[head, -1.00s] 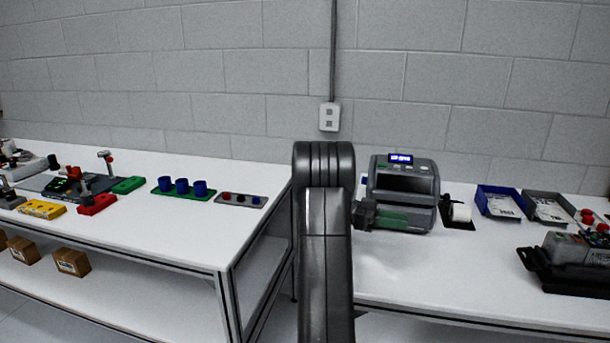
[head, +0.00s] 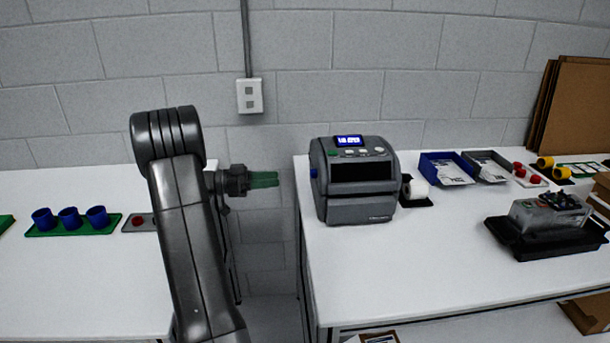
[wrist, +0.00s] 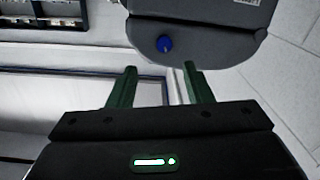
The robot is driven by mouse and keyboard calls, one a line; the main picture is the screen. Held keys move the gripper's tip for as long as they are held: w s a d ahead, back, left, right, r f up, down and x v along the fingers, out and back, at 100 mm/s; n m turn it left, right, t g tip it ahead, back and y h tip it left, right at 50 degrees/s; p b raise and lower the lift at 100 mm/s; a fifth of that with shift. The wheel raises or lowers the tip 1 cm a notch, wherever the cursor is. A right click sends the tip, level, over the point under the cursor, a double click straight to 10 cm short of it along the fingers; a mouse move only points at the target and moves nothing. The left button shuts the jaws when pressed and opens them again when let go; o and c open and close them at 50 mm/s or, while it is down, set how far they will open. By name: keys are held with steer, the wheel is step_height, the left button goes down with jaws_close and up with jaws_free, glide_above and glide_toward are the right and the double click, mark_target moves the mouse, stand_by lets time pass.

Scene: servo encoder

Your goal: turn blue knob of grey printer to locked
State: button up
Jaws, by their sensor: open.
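The grey printer (head: 352,182) stands on the right table with a lit blue display on top. Its blue knob (head: 313,173) sits on the printer's left side and shows only as a small edge in the head view. In the wrist view the blue knob (wrist: 165,44) is seen on the printer's grey side (wrist: 200,38), ahead of the fingertips. My gripper (head: 272,180) is left of the printer in the head view, apart from it. In the wrist view its green fingers (wrist: 157,72) are spread with nothing between them. The knob's pointing direction is too small to tell.
A white paper roll (head: 416,188) stands right of the printer. Blue (head: 440,184) and grey bins stand further right, and a black tray (head: 545,247) holds a device. Blue cups (head: 70,217) sit on the left table. A gap separates the two tables.

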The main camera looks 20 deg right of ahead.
mark_target(313, 174)
steer(key=p+x, duration=0.2)
steer(key=x, duration=0.8)
steer(key=shift+w, duration=0.35)
steer(key=c, duration=1)
